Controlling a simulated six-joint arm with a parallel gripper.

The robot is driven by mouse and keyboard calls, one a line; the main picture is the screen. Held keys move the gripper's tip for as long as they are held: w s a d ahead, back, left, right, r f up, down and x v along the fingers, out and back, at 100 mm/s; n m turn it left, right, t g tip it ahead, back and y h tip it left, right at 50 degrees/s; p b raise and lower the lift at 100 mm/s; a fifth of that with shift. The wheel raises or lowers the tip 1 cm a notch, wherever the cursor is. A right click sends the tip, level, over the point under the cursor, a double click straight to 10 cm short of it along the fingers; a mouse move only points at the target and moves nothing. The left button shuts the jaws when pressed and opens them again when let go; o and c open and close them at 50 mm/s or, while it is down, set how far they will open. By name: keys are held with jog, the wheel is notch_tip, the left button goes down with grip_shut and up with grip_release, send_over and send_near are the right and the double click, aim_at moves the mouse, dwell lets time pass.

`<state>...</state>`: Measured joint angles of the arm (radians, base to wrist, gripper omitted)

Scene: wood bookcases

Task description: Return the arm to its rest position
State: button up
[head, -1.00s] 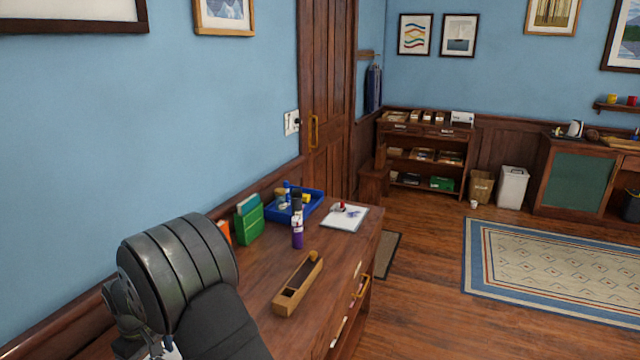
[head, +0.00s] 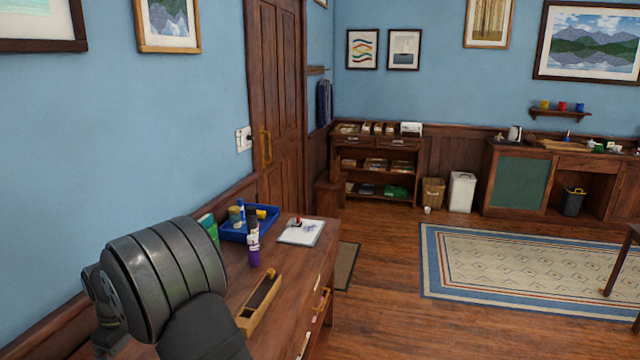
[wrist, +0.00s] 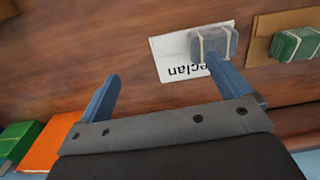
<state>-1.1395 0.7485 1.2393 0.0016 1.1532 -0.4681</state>
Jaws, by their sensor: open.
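In the wrist view my gripper (wrist: 162,67) is open, with its two blue-grey fingers spread wide and nothing between them. One finger overlaps a grey block with cream bands (wrist: 213,43), which lies on a white card with printed letters (wrist: 180,60). I cannot tell whether the finger touches it. In the head view my folded arm fills the lower left, over the near end of the wooden desk (head: 210,318). The gripper itself is hidden there.
On the desk are a blue tray (head: 235,236), a purple bottle (head: 254,252), a white pad (head: 301,231) and a long wooden box (head: 262,303). A green banded block (wrist: 294,45) and orange item (wrist: 50,145) lie near the gripper. Open floor (head: 380,270) is right of the desk.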

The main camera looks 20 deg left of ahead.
jog(key=shift+n, duration=0.4)
jog(key=s+a+f, duration=0.1)
jog(key=a, duration=0.4)
jog(key=s+a+f, duration=0.2)
jog(key=a, duration=0.3)
jog(key=s+a+f, duration=0.1)
jog(key=a+f, duration=0.1)
jog(key=a, duration=0.3)
jog(key=shift+s+a+f, duration=0.25)
jog(key=w+d+r, duration=0.2)
jog(key=d, duration=0.5)
jog(key=w+d+r, duration=0.2)
jog(key=d+r, duration=0.1)
jog(key=d, duration=0.4)
jog(key=shift+w+r+m, duration=0.2)
jog(key=shift+w+m, duration=0.15)
jog(key=shift+m, duration=0.05)
